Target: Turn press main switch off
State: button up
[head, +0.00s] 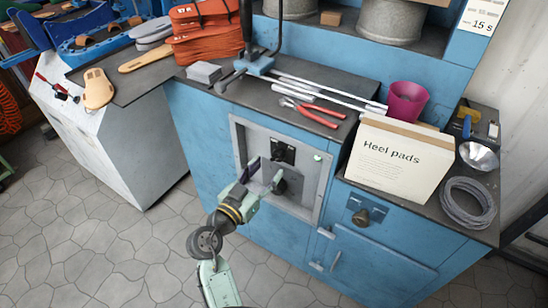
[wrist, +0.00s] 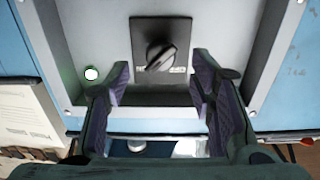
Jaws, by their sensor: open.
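The press main switch is a black rotary knob on a square black plate (head: 283,150) in a grey recessed panel on the blue cabinet. In the wrist view the switch (wrist: 160,54) is at top centre, its grip slanted. Small labels beside it are too small to read. A lit green lamp (head: 318,157) sits beside the plate; it also shows in the wrist view (wrist: 91,73). My gripper (head: 268,166) is open and empty in front of the panel. In the wrist view its fingertips (wrist: 161,72) flank the knob's line, with no visible contact.
The worktop above holds red-handled pliers (head: 318,118), metal rods and a magenta cup (head: 407,102). A Heel pads box (head: 398,158) stands right of the panel, with a cable coil (head: 467,201) beyond it. The panel's raised frame (head: 238,150) surrounds the switch. The tiled floor in front is clear.

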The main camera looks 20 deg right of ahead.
aim_at(275, 160)
jog(key=p+x, duration=0.1)
jog(key=x, duration=0.4)
jog(key=shift+w+d, duration=0.1)
jog(key=shift+c, duration=0.5)
jog(key=c, duration=1)
